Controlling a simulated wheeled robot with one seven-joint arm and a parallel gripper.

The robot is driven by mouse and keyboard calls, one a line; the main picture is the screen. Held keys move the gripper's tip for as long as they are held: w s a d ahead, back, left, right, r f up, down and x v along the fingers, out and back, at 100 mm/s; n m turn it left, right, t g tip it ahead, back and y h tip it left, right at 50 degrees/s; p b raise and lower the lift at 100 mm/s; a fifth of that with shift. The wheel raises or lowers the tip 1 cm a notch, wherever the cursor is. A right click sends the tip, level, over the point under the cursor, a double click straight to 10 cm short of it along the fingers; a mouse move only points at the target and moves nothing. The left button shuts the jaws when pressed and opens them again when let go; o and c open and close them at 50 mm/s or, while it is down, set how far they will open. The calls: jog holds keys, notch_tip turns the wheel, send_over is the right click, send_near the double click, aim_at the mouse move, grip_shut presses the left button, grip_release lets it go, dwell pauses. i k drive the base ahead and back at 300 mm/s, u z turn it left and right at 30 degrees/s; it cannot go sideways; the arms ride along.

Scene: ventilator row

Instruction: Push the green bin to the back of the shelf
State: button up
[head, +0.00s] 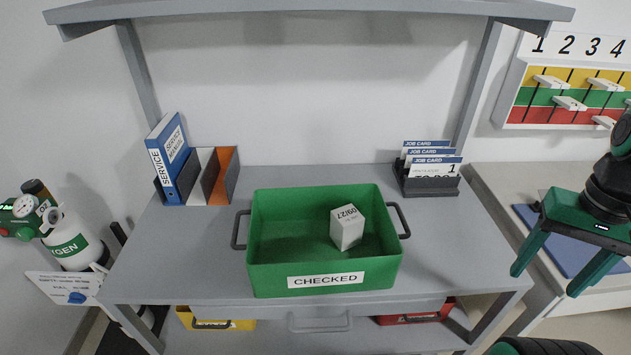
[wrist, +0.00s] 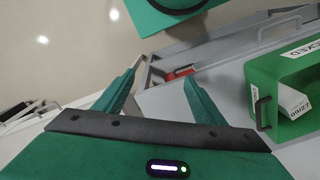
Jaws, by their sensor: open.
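The green bin (head: 268,268) has a "CHECKED" label on its front and a dark handle on each side. It stands on the grey workbench shelf (head: 465,225), near the front edge. A small white box (head: 347,229) marked 09/27 is inside it, toward the right. My gripper (head: 543,280) is open and empty, to the right of the bench and apart from the bin. In the wrist view, the open fingers (wrist: 157,88) show with the bin (wrist: 262,75) off to the right.
Behind the bin stand binders (head: 172,160) at the left and a job card holder (head: 430,180) at the right; bare surface lies between them. Yellow (head: 225,323) and red (head: 415,317) bins sit below. An oxygen cylinder (head: 72,243) is at far left.

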aim_at(291, 251)
jog(key=u, duration=0.05)
jog(key=k, duration=1.15)
jog(key=z, duration=0.5)
